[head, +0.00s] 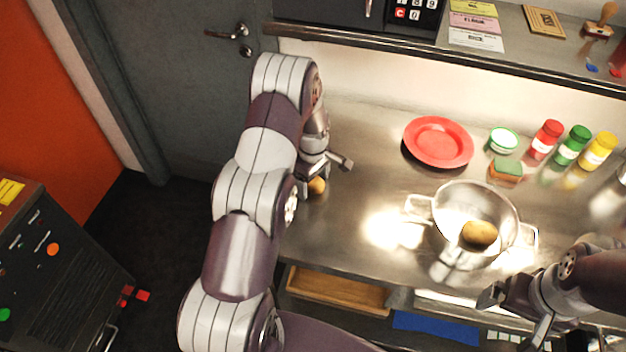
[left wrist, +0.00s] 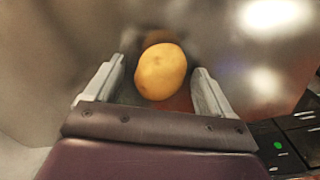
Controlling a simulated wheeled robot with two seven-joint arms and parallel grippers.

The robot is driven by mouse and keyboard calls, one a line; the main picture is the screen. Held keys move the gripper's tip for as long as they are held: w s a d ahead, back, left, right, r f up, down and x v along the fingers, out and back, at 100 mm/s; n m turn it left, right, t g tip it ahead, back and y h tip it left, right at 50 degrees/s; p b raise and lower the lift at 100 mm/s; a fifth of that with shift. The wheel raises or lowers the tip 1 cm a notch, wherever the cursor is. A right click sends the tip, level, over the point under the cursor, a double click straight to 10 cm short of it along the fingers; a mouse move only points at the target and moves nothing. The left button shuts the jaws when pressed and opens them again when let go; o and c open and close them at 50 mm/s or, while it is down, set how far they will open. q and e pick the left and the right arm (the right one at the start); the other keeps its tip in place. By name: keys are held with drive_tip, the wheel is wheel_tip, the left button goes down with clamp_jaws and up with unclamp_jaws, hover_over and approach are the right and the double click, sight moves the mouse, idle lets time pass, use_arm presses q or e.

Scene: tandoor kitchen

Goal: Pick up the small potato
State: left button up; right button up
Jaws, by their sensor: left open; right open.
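A small yellow-brown potato (head: 317,186) lies on the steel counter at its left end, partly hidden by my left gripper (head: 322,176) in the head view. In the left wrist view the potato (left wrist: 161,71) shows between the two fingers of my left gripper (left wrist: 156,85), which is open. I cannot tell whether either finger touches it. My right gripper (head: 517,312) is open and empty at the lower right, in front of the pot. A larger potato (head: 479,233) sits inside the steel pot.
The two-handled steel pot (head: 447,206) stands on the counter (head: 375,185). An open wooden drawer (head: 338,290) is below the counter edge.

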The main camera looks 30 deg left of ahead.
use_arm(q)
drive_tip(key=shift+d, duration=0.15)
drive_tip(key=c, duration=1)
drive_tip(key=shift+c, duration=0.5)
drive_tip(key=shift+r, duration=0.1)
